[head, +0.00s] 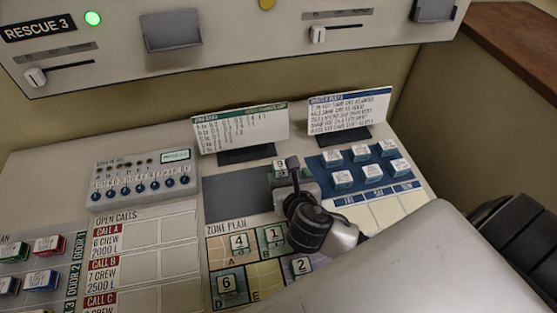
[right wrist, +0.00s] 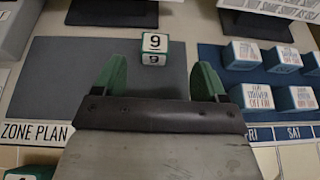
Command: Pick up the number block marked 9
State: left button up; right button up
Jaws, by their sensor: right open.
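The number block marked 9 (right wrist: 155,43) is a small white cube with a green band, alone on the dark grey pad (right wrist: 70,85) in the right wrist view. In the head view the block (head: 280,164) shows just beyond my right gripper (head: 292,183). My right gripper also shows in the right wrist view (right wrist: 158,75). Its two green fingers are apart, with nothing between them, and the block sits ahead of the fingertips, near the middle of the gap. In the head view my gripper and arm hide part of the pad. My left gripper is not in view.
Blocks 4 (head: 239,243), 1 (head: 273,236), 6 (head: 227,285) and 2 (head: 301,266) stand on the zone plan. Several white-blue blocks (head: 342,179) stand on a blue mat at the right. Two card stands (head: 240,130) (head: 348,112) rise behind the pad.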

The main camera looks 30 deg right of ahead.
aim_at(279, 161)
jog(key=x, duration=0.4)
jog(key=shift+w, duration=0.1)
jog(key=x, duration=0.5)
jog(key=shift+w+a+p, duration=0.15)
jog(key=shift+a+p, duration=0.05)
jog(key=shift+p, duration=0.1)
jog(key=c, duration=1)
jog(key=shift+r, duration=0.2)
